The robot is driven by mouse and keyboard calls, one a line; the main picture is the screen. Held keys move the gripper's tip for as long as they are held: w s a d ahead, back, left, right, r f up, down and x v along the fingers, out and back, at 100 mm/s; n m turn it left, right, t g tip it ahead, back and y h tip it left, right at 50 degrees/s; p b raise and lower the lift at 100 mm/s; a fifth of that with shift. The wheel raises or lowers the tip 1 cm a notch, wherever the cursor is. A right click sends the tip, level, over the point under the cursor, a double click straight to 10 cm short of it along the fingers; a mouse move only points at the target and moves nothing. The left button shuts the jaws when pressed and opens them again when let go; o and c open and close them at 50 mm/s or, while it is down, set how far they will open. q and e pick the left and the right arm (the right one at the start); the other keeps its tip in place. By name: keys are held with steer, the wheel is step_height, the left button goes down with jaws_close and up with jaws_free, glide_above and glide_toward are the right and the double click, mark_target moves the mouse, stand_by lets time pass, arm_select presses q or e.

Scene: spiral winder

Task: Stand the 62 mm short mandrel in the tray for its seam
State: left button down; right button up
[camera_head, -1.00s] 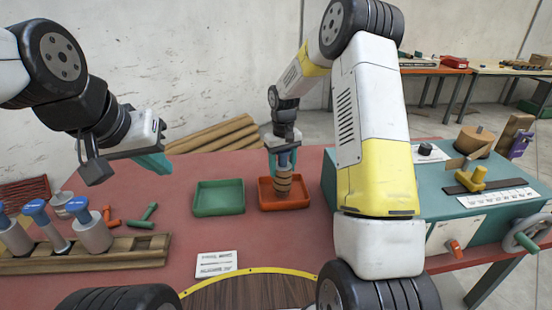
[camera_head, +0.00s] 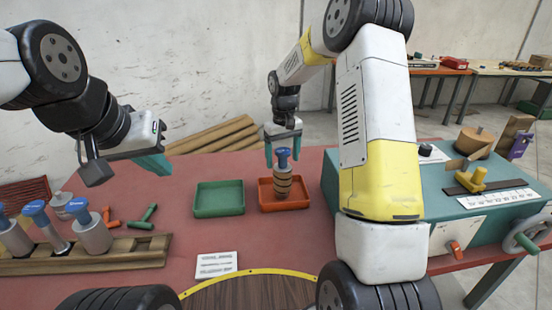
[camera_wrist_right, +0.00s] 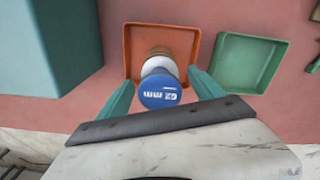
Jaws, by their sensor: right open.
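The 62 mm short mandrel (camera_head: 283,180) stands upright in the orange-red tray (camera_head: 306,204), with brown wound bands round its body and a blue cap on top. In the right wrist view the cap (camera_wrist_right: 160,90) reads "62 mm" and the tray wall (camera_wrist_right: 128,50) shows around it. My right gripper (camera_head: 283,150) is open above the mandrel, its teal fingers (camera_wrist_right: 160,92) on either side of the cap and apart from it. My left gripper (camera_head: 155,163) hangs empty over the left of the table; its finger gap is not clear.
A green tray (camera_head: 219,212) sits left of the orange-red one; it also shows in the right wrist view (camera_wrist_right: 249,90). A wooden rack (camera_head: 120,254) with several blue-capped mandrels stands at left. A teal machine (camera_head: 330,180) is at right. A white card (camera_head: 216,265) lies in front.

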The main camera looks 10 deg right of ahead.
step_height(320, 180, up, 7)
steer(key=shift+r, duration=0.1)
steer(key=s+d+r+m+t+y, duration=0.1)
steer(key=s+r+t, duration=0.1)
steer(key=s+r, duration=0.65)
steer(key=s+d+r+m+t, duration=0.15)
steer(key=s+r, duration=0.45)
steer(key=s, duration=0.6)
steer(key=s+a+f+t+y, duration=0.1)
steer(key=s+t, duration=0.1)
steer(key=s, duration=0.7)
steer(key=shift+s+f+t, duration=0.25)
steer(key=shift+f+t, duration=0.1)
steer(key=shift+f, duration=0.05)
steer(key=shift+a+m, duration=0.1)
steer(key=shift+m, duration=0.15)
